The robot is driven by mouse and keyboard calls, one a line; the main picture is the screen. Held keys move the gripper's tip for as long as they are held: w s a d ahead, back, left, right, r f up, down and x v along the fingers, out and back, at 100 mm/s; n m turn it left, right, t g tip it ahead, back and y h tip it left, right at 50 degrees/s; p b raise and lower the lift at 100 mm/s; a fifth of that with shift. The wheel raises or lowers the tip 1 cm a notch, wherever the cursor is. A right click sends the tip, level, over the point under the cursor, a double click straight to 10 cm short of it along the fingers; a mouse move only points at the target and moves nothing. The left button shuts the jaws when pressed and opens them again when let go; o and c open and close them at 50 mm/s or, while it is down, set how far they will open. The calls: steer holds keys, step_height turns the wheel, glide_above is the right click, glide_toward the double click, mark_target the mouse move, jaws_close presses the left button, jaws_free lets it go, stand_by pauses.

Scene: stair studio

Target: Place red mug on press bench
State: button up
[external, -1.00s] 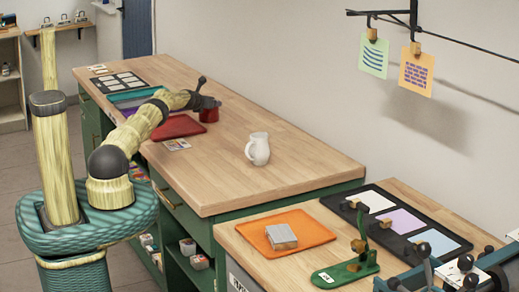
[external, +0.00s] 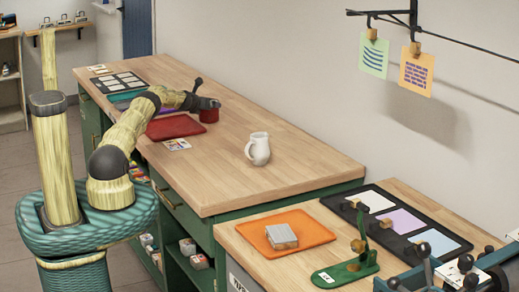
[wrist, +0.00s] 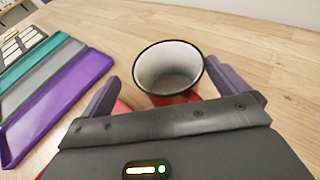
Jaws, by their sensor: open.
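The red mug (external: 210,115), dark-rimmed with a pale inside, stands upright on the long wooden counter in the external view. In the wrist view the mug (wrist: 168,72) lies between the two purple fingers of my gripper (wrist: 162,72). The fingers are open, one on each side, with no clear grip on it. In the external view my gripper (external: 203,103) is at the mug and partly hides it. The nearer bench (external: 300,268) at lower right, with a green lever tool (external: 345,270) on it, looks like the press bench.
A red tray (external: 170,127) and cards (external: 177,145) lie beside the mug. A white jug (external: 258,149) stands mid-counter. The nearer bench holds an orange tray (external: 310,231) with a grey block and a black panel (external: 445,229). Purple, grey and teal trays (wrist: 60,95) lie left of my gripper.

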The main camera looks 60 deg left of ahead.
steer(key=shift+s+d+r, duration=0.15)
steer(key=shift+d+r, duration=0.35)
steer(key=shift+d, duration=0.2)
steer(key=shift+s+d+b, duration=0.15)
steer(key=shift+s+b, duration=0.05)
steer(key=shift+b, duration=0.4)
steer(key=b+v, duration=0.1)
steer(key=b, duration=0.1)
steer(key=shift+s+d+b, duration=0.3)
steer(key=shift+r+b+v, duration=0.25)
steer(key=shift+b+v, duration=0.9)
steer(key=shift+v, duration=0.3)
steer(key=shift+w, duration=0.1)
steer(key=shift+c, duration=0.5)
steer(key=c, duration=0.7)
